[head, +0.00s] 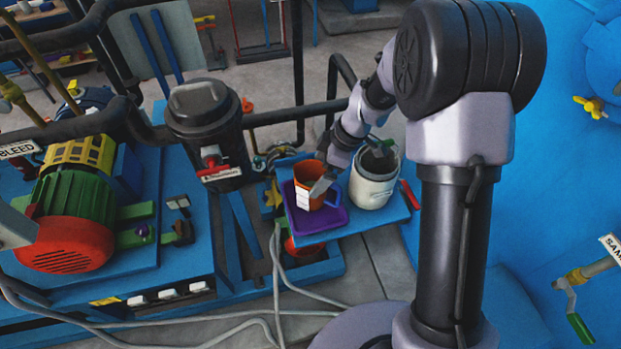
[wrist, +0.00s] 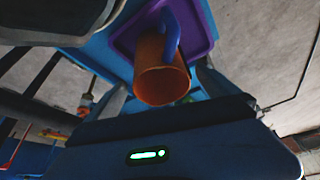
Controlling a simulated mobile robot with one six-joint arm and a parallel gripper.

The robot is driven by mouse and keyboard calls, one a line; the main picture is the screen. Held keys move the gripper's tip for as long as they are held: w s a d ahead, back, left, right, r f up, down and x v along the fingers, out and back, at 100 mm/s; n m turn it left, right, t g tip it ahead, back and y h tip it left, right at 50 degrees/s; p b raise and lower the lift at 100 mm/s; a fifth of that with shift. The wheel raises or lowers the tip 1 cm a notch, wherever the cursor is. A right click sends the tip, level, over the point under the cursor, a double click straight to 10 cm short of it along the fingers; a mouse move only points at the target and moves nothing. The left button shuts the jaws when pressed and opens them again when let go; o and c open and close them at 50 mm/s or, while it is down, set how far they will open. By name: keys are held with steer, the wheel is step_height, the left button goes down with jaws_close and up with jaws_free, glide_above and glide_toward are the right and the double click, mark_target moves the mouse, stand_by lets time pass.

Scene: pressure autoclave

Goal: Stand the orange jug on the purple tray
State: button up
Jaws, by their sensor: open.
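The orange jug (head: 311,197) stands upright on the purple tray (head: 325,221), with a pale label on its side and a blue handle on its right. In the wrist view the jug (wrist: 160,78) shows its open mouth towards the camera, with the purple tray (wrist: 207,30) behind it. My gripper (head: 350,166) is open, reaching down at the jug's upper right. In the wrist view its fingers (wrist: 162,90) lie on either side of the jug, apart from each other. Whether a finger touches the jug cannot be told.
A white canister (head: 373,187) with a dark open top stands right of the tray on the same blue shelf (head: 395,209). A dark lidded vessel (head: 208,125) and pipes stand to the left. A red and green motor (head: 70,215) is farther left. Grey cables lie below the shelf.

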steer(key=shift+m, duration=0.6)
steer(key=v, duration=0.4)
steer(key=a+v, duration=0.1)
steer(key=v, duration=0.2)
steer(key=shift+s+r+p, duration=0.2)
steer(key=shift+r+p, duration=0.1)
steer(key=s+r+m+t+h, duration=0.1)
steer(key=s+r+m+t, duration=0.1)
steer(key=s+r+m, duration=0.7)
steer(key=s+d+r+m+t, duration=0.1)
steer(key=s+r+m, duration=0.2)
steer(key=s+m, duration=0.2)
steer(key=s+d+r+m+t+h, duration=0.1)
steer(key=s+r+m, duration=0.3)
steer(key=s, duration=0.5)
steer(key=shift+d+r+m+t+h, duration=0.25)
steer(key=shift+r+m+t+h, duration=0.1)
steer(key=shift+m+t, duration=0.15)
